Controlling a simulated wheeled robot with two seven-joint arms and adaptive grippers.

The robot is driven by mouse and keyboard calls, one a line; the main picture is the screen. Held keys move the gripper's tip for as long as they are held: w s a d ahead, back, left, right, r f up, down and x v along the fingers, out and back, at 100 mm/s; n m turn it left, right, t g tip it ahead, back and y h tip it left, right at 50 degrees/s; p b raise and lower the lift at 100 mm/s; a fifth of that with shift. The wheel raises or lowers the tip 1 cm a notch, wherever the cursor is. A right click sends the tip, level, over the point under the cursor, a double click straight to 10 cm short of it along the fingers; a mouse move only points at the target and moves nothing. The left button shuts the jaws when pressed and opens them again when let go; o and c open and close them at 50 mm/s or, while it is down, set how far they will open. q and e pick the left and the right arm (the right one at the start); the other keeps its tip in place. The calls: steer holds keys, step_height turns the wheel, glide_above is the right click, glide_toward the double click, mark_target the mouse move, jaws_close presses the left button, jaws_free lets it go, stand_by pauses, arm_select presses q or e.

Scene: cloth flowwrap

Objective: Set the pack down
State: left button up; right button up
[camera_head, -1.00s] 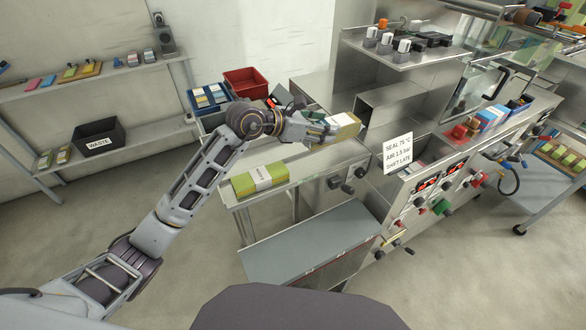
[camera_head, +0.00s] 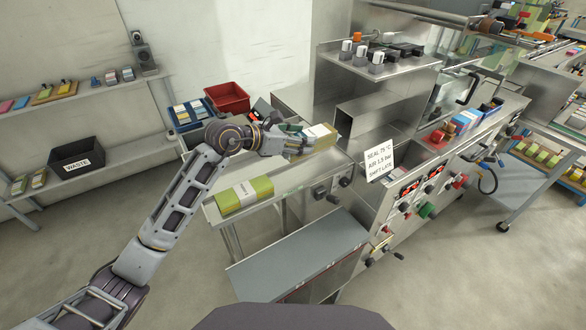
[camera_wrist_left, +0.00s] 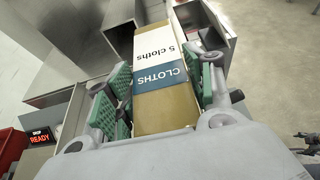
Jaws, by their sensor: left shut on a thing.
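My left gripper (camera_head: 300,143) is shut on a pack of cloths (camera_head: 320,136), held over the steel bench beside the machine. In the left wrist view the pack (camera_wrist_left: 165,65) lies between the two green-padded fingers (camera_wrist_left: 160,92). It is yellow-brown with a white and blue band reading "5 cloths" and "CLOTHS". A second, green pack (camera_head: 244,195) with a white band lies on the near left part of the bench (camera_head: 290,182). Whether the held pack touches a surface cannot be told. My right gripper is out of view.
A red bin (camera_head: 228,98) and a blue bin (camera_head: 190,113) with packs stand behind my left arm. A black waste bin (camera_head: 77,153) is on the left shelf. A steel chute (camera_head: 372,118) stands behind the held pack. A small sign reading "READY" (camera_wrist_left: 40,136) shows in the wrist view.

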arm_select(q)
step_height(320, 180, down, 4)
steer(key=shift+f, duration=0.5)
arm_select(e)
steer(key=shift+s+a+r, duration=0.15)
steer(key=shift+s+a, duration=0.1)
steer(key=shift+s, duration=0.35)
arm_select(q)
steer(key=shift+f, duration=0.1)
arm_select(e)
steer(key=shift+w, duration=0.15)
arm_select(q)
steer(key=shift+f, duration=1.8)
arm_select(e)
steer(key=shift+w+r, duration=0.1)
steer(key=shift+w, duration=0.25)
arm_select(q)
steer(key=shift+f, duration=0.1)
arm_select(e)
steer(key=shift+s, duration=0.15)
